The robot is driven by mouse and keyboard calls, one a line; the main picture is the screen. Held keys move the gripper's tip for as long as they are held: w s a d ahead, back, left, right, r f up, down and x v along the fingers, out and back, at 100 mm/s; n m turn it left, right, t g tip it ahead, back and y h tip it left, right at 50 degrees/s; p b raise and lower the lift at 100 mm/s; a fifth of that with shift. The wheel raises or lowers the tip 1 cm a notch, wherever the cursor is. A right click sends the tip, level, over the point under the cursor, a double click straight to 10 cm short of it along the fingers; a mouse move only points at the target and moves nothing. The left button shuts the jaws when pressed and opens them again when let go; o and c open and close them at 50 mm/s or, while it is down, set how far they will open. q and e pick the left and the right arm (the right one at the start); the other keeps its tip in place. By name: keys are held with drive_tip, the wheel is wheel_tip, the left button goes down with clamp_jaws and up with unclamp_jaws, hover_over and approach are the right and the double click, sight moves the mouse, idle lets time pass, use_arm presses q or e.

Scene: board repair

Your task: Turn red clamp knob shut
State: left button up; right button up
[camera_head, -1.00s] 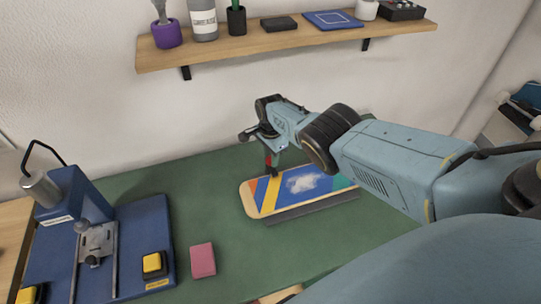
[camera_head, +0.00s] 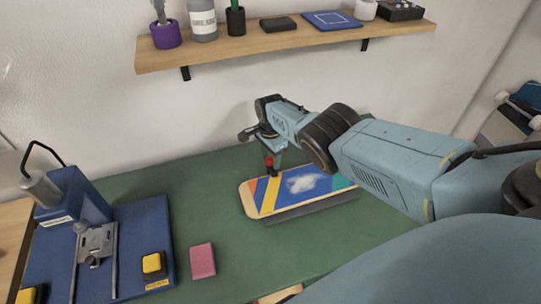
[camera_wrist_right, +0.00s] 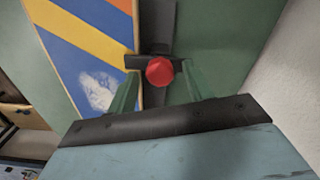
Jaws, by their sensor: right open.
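The red clamp knob (camera_wrist_right: 159,71) shows in the right wrist view, on a dark clamp bar (camera_wrist_right: 135,62) at the edge of the colourful board (camera_wrist_right: 85,35). In the head view the red knob (camera_head: 269,162) is small and sits at the board's far edge, just under my right gripper (camera_head: 271,150). The board (camera_head: 300,188) lies on the green bench mat. In the wrist view my right gripper (camera_wrist_right: 158,88) is open, with one finger on each side of the knob. I cannot tell whether the fingers touch it. My left gripper is out of view.
A blue press (camera_head: 150,222) with yellow buttons stands at the left. A pink block (camera_head: 202,261) lies beside it on the green mat (camera_head: 225,230). A wooden shelf (camera_head: 240,51) with several items hangs on the wall above.

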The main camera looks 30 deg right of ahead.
sight(270, 159)
wheel_tip(270, 159, up, 12)
drive_tip(key=p, duration=0.8)
idle(0.3)
